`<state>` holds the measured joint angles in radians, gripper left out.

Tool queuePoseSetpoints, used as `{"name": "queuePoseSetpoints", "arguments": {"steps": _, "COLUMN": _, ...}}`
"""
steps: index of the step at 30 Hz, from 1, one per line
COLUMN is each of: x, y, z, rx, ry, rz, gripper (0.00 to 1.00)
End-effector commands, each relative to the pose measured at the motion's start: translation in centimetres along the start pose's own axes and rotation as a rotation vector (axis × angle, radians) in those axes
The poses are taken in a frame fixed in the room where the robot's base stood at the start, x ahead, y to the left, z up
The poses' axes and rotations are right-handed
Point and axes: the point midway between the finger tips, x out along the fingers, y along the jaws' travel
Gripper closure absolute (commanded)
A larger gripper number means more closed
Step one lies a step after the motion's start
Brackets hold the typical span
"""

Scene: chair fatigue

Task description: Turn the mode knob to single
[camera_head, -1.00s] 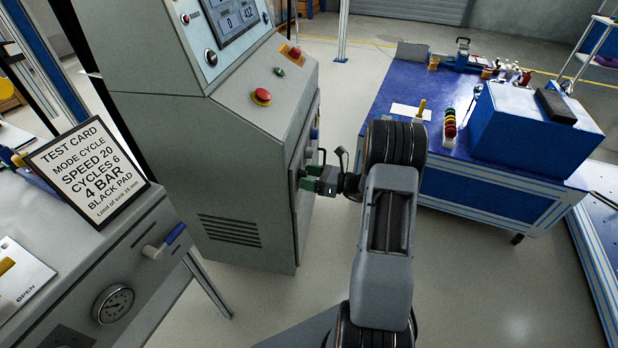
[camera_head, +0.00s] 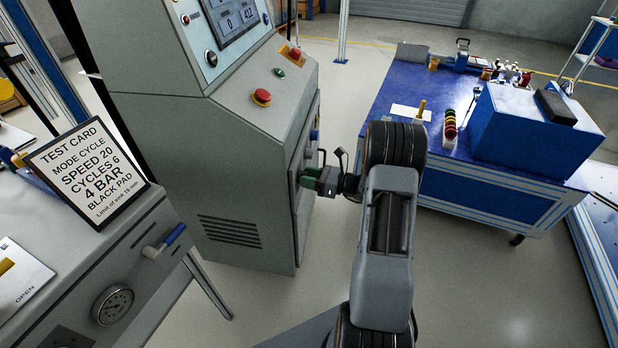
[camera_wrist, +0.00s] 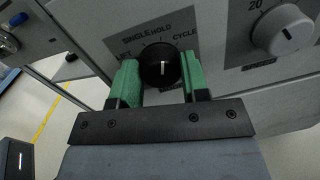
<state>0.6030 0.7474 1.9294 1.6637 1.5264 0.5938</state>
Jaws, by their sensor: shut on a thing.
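The mode knob (camera_wrist: 158,65) is a round black knob on the grey machine panel in the wrist view. In the head view my gripper (camera_head: 313,178) is at the right-hand face of the grey machine (camera_head: 240,130), and the knob is hidden there.
A white speed knob (camera_wrist: 283,30) is right of the mode knob. The machine's sloped top carries a red stop button (camera_head: 262,97). A test card (camera_head: 86,172) reading MODE CYCLE stands at left. A blue workbench (camera_head: 480,190) is behind my arm at right.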

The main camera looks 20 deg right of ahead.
Motion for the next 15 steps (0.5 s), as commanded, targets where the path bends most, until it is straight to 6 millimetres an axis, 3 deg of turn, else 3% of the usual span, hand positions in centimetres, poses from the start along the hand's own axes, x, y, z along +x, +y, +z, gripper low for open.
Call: {"name": "queuePoseSetpoints", "arguments": {"steps": 15, "x": -0.03, "y": 0.03, "z": -0.36, "rx": -0.349, "ry": -0.031, "rz": 0.003, "gripper": 0.82}}
